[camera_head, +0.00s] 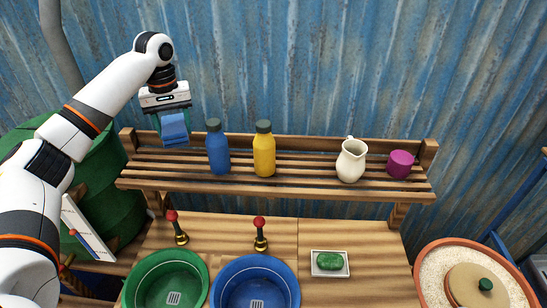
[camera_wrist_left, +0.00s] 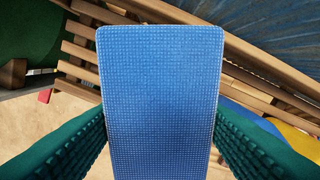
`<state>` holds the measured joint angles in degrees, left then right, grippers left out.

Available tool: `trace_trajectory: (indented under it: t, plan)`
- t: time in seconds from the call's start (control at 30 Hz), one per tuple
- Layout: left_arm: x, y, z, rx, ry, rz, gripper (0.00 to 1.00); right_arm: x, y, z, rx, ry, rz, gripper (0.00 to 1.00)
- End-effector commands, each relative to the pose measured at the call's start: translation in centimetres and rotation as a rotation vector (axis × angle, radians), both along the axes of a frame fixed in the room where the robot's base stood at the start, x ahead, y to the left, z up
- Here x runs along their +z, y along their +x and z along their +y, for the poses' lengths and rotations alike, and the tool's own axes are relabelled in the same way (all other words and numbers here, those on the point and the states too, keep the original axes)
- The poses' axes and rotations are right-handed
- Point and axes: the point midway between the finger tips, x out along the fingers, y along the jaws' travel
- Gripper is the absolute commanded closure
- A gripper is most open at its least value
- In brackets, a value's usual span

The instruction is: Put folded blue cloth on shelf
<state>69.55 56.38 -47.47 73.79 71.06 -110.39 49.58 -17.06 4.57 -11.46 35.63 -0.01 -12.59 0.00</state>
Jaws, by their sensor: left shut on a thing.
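The folded blue cloth (camera_head: 174,128) is held in my left gripper (camera_head: 172,118), above the left end of the slatted wooden shelf (camera_head: 310,185). In the left wrist view the cloth (camera_wrist_left: 160,90) fills the middle, between the two green ribbed fingers of my left gripper (camera_wrist_left: 160,150). The fingers are shut on it. The shelf slats (camera_wrist_left: 82,50) show behind the cloth there. In the head view I cannot tell how far the cloth is above the slats. My right gripper is not in view.
A blue bottle (camera_head: 217,150) and a yellow bottle (camera_head: 264,152) stand on the shelf close right of the cloth. A cream jug (camera_head: 351,162) and a magenta cup (camera_head: 400,164) stand farther right. Below are a green basin (camera_head: 131,290), a blue basin (camera_head: 217,290) and a soap dish (camera_head: 330,273).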

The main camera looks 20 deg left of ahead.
Motion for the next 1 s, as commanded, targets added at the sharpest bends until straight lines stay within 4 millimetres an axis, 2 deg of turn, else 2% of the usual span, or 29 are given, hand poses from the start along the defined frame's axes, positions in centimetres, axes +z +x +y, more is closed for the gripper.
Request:
trace_trajectory:
  t: [0.17, 0.4, 0.8, 1.0]
  plan:
    - [-0.3, -0.1, 0.3, 0.005, 0.002, 0.003, 0.67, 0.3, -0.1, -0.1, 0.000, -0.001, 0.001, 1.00]
    - [-4.4, -0.1, 0.3, 0.005, 0.003, 0.005, 0.67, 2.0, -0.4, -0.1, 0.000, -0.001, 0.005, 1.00]
    - [-9.3, -0.1, 0.2, 0.005, 0.001, 0.002, 0.67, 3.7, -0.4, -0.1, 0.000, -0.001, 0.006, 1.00]
    - [-10.0, 0.0, 0.2, 0.004, 0.001, -0.001, 0.67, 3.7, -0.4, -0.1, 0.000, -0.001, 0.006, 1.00]
